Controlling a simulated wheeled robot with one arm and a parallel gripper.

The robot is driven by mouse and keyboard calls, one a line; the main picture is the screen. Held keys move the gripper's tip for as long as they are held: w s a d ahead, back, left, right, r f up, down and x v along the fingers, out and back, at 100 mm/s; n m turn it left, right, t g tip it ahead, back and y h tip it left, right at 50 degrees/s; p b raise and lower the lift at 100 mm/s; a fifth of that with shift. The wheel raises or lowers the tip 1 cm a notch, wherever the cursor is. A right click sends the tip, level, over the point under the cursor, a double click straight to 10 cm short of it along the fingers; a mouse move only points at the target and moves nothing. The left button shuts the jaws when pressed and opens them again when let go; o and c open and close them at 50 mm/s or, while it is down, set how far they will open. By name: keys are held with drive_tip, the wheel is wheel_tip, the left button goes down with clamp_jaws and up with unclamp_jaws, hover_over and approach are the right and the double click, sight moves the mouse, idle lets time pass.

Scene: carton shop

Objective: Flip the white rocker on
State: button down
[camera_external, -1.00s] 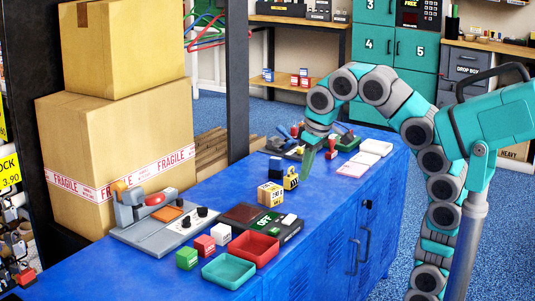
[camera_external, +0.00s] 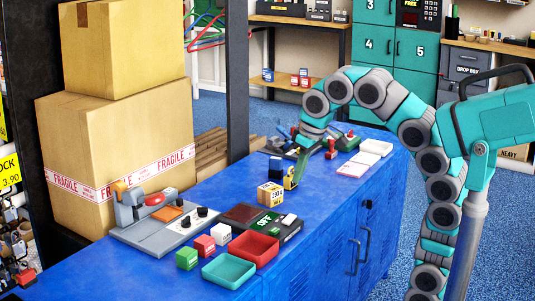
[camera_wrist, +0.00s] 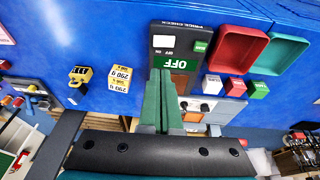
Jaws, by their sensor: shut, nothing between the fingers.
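The white rocker (camera_external: 289,220) sits at the right end of a dark control box (camera_external: 262,222) on the blue bench. My gripper (camera_external: 297,184) is beyond the box, above the bench beside the yellow items, and apart from the rocker. In the wrist view the green fingers of my gripper (camera_wrist: 160,72) are together with nothing between them, and their tips overlap the view of the box.
A yellow-white cube (camera_external: 270,194) stands between my gripper and the control box. A red tray (camera_external: 254,248), a teal tray (camera_external: 228,271) and several small cubes are nearer. A grey machine (camera_external: 155,218) stands left. White pads (camera_external: 375,147) lie at the far right.

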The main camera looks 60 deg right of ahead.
hover_over(290, 216)
drive_tip(key=s, duration=0.1)
wheel_tip(290, 216, down, 9)
drive_tip(key=shift+a+f, duration=0.1)
drive_tip(key=shift+a, duration=0.05)
drive_tip(key=shift+f+p, duration=0.3)
drive_tip(key=shift+f, duration=0.55)
drive_tip(key=shift+f, duration=0.1)
